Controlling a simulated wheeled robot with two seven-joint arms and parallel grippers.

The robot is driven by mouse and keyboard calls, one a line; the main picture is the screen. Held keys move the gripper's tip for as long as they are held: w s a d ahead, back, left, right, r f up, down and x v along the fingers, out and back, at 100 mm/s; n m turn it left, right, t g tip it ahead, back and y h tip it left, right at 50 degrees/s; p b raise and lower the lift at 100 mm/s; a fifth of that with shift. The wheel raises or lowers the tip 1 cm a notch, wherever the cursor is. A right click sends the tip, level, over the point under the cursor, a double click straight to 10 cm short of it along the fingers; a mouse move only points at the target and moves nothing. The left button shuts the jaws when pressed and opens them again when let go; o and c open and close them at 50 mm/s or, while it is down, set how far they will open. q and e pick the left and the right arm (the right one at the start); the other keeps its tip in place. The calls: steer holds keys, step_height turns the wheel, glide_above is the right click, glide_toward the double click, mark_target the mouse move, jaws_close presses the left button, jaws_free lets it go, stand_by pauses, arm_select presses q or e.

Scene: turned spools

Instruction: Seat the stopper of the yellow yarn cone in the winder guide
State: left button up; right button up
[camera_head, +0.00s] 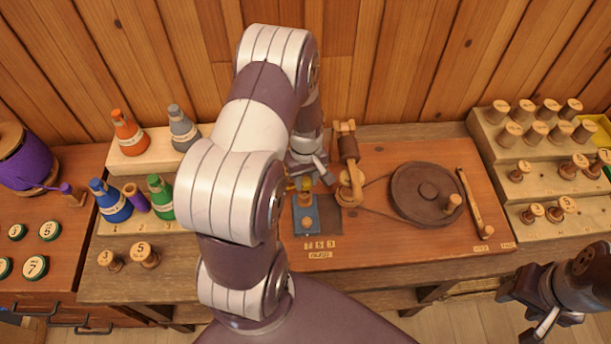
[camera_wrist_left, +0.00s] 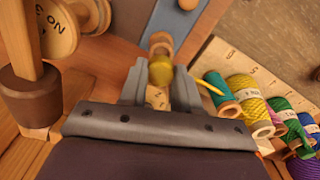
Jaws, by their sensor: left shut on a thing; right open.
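The held stopper (camera_wrist_left: 160,70) sits between both fingers in the left wrist view. It is at the end of a blue plate (camera_head: 306,211) with a round wooden knob on it; I cannot tell whether it touches the plate. A yellow yarn spool (camera_wrist_left: 246,92) stands on a numbered rack in the left wrist view; my arm hides it in the head view. My right gripper (camera_head: 540,322) is open and empty at lower right.
A winder arm (camera_head: 348,165) and dark wheel (camera_head: 428,192) stand right of the plate. The left rack holds blue (camera_head: 110,200), green (camera_head: 160,197), orange (camera_head: 128,133) and grey cones. A stepped rack (camera_head: 545,190) with several wooden stoppers is at right.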

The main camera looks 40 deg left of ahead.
arm_select(q)
steer(key=shift+w+d+f, duration=0.1)
steer(key=shift+f, duration=0.4)
steer(key=shift+s+a, duration=0.25)
steer(key=shift+a, duration=0.05)
steer(key=shift+w+d, duration=0.15)
steer(key=shift+d, duration=0.1)
steer(key=shift+a, duration=0.1)
steer(key=shift+r, duration=0.1)
